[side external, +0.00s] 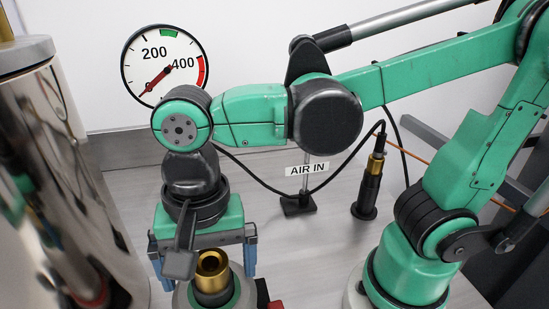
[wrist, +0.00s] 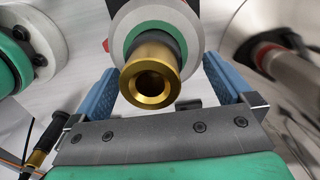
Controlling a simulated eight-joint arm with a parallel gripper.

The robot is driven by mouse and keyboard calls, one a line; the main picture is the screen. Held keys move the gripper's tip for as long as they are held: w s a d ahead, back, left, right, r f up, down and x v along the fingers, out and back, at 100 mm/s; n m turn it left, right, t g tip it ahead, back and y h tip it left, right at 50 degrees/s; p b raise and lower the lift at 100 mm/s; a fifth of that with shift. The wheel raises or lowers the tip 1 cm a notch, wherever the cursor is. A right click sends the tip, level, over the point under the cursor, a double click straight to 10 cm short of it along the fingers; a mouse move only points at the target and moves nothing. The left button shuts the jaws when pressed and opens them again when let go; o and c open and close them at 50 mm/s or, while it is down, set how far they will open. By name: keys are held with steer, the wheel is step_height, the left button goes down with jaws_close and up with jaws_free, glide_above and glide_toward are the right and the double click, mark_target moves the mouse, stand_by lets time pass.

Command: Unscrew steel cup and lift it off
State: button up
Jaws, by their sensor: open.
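My gripper (side external: 207,279) points down with its two blue fingers spread wide. In the wrist view my gripper (wrist: 159,66) is open and empty, with one finger on each side of a brass fitting. The hollow brass fitting (side external: 211,263) stands upright on a round grey and green base (side external: 236,298). In the wrist view the brass fitting (wrist: 152,78) has a dark collar behind it, then a green ring and a light grey body (wrist: 188,14). Gaps show between the fingers and the fitting. I cannot tell which part is the steel cup.
A tall polished steel cylinder (side external: 75,190) stands close at the left. A dial gauge (side external: 163,64) is on the back wall.

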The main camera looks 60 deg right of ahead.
steer(key=m, duration=0.5)
steer(key=shift+s+m, duration=0.2)
steer(key=shift+m, duration=0.2)
steer(key=m, duration=0.4)
steer(key=shift+s, duration=0.1)
steer(key=shift+c, duration=0.2)
jaws_close()
steer(key=n, duration=0.5)
steer(key=shift+w+n, duration=0.25)
steer(key=shift+n, duration=0.05)
steer(key=n, duration=0.6)
steer(key=shift+w, duration=0.2)
